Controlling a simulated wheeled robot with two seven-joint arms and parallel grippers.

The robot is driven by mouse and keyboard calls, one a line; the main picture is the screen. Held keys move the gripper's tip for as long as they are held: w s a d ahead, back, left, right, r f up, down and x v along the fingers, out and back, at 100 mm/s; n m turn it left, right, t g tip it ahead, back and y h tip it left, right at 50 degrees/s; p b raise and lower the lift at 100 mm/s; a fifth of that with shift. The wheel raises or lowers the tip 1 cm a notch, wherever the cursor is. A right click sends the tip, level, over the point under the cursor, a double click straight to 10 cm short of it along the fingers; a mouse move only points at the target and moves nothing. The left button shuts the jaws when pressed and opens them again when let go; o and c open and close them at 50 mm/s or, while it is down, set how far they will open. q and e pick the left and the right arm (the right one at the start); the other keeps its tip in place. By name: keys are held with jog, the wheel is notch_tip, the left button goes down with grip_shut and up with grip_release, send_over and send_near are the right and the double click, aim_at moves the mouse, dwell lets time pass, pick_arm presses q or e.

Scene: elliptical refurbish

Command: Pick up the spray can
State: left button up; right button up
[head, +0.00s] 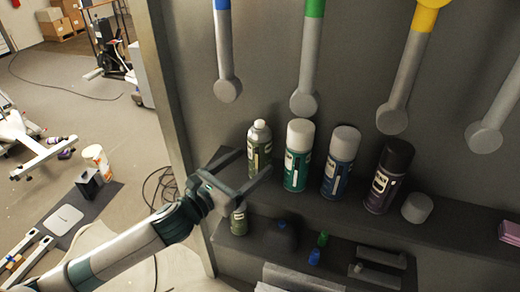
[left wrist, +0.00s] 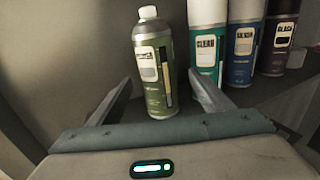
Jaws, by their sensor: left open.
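Several spray cans stand upright in a row on the upper shelf. The olive green can (head: 259,150) with a bare pale nozzle is at the left end. A teal can (head: 298,155) with a white cap, a blue can (head: 340,162) with a grey cap and a dark purple can (head: 389,176) with a black cap stand to its right. My left gripper (head: 252,172) is open at the olive can. In the left wrist view the olive can (left wrist: 154,70) stands between the open fingers (left wrist: 160,92), with space on its left. My right gripper is not in view.
The shelf (head: 458,224) also holds a loose grey cap (head: 417,207) at the right. A lower shelf holds a small green can (head: 239,221) and small bottles. Tools with coloured handles (head: 308,60) hang on the panel above. The teal can is close to the right finger.

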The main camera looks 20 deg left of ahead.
aim_at(252, 159)
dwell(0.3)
pick_arm(q)
jog(key=shift+w+d+r+p, duration=0.2)
jog(key=shift+w+r+p, duration=0.1)
jog(key=shift+w+p, duration=0.4)
jog(key=p+x, duration=0.1)
jog(key=x, duration=0.1)
jog(key=shift+w+p, duration=0.4)
jog(key=shift+w+d+f, duration=0.1)
jog(key=shift+w+d, duration=0.15)
jog(key=shift+w, duration=0.2)
jog(key=c, duration=1.2)
